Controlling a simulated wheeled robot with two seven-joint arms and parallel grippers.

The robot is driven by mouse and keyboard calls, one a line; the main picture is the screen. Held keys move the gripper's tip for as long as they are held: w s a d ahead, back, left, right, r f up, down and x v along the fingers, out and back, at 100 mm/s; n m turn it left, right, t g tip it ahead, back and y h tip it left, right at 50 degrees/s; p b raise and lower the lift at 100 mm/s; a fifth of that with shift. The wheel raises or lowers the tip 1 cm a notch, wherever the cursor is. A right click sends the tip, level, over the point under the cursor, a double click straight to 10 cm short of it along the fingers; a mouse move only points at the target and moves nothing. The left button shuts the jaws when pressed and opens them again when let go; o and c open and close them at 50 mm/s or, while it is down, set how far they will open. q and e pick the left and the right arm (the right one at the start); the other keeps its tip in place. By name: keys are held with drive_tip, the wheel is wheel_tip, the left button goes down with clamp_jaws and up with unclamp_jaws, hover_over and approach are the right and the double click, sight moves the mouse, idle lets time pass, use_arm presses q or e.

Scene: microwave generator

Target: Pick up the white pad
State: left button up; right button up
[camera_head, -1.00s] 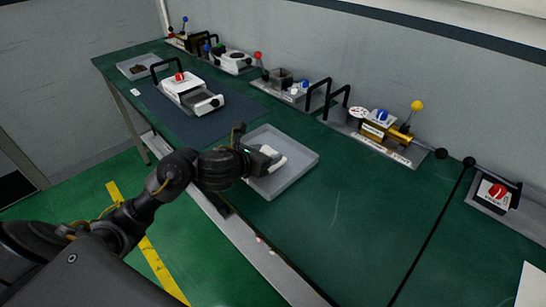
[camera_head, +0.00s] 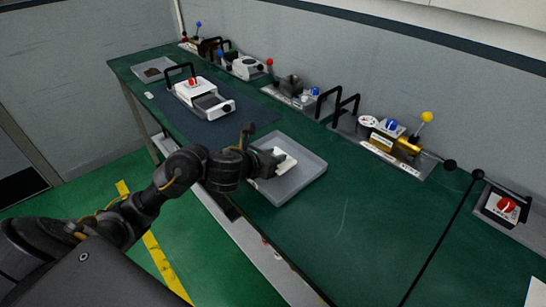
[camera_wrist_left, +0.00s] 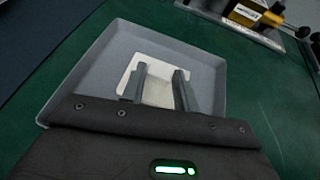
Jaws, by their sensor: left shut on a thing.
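The white pad (camera_head: 288,162) is in the grey tray (camera_head: 312,178) on the green table. My left gripper (camera_head: 275,161) reaches into the tray from the left and is shut on the pad. In the left wrist view, the pad (camera_wrist_left: 158,90) shows between and beyond the two dark fingers (camera_wrist_left: 158,84), inside the tray (camera_wrist_left: 206,68). The pad's near part is hidden by my gripper. I cannot tell whether it touches the tray floor. My right gripper is not in view.
A white device with a red button (camera_head: 192,84) stands on a dark mat behind and left of the tray. Several devices with handles and levers line the wall. A red-knobbed unit (camera_head: 505,205) is at the right. The table right of the tray is clear.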

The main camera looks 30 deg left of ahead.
use_arm(q)
drive_tip(key=s+a+r+p, duration=0.3)
drive_tip(key=s+a+r, duration=0.5)
drive_tip(key=a+r, duration=0.3)
drive_tip(key=shift+s+a+r, duration=0.1)
drive_tip(key=shift+s, duration=0.05)
